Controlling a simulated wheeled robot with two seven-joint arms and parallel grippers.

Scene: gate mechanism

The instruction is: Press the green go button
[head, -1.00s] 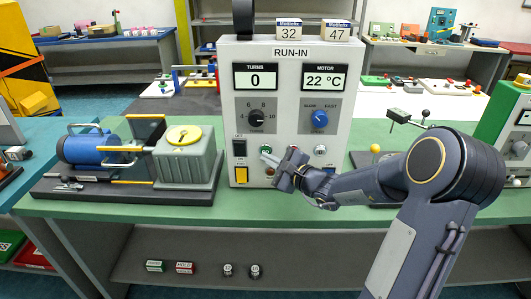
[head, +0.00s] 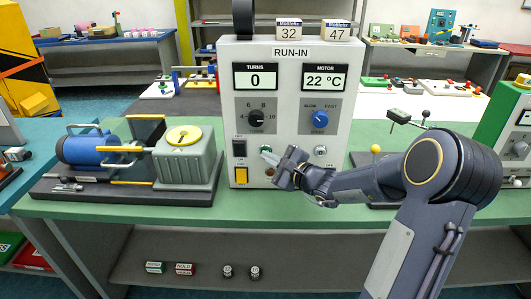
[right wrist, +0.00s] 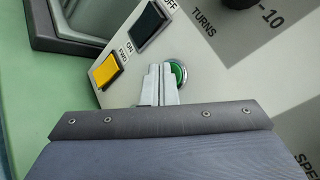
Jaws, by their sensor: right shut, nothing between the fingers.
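The green go button (head: 265,150) is on the front of the white RUN-IN control box (head: 341,120), low and left of its middle. In the right wrist view the round green button (right wrist: 178,73) has a silver ring and is partly hidden by my fingertips. My right gripper (head: 268,156) is shut and empty, its tips at the button's lower edge in the head view. In the right wrist view the closed fingertips (right wrist: 162,70) overlap the button's left side. I cannot tell whether they touch it. My left gripper is out of view.
Beside the button are a black switch (head: 239,148) and a yellow switch (head: 241,175). Dials sit above, including a blue one (head: 320,119). A motor and gearbox rig (head: 130,160) stands on the green bench to the left. A yellow ball (head: 375,148) is on the right.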

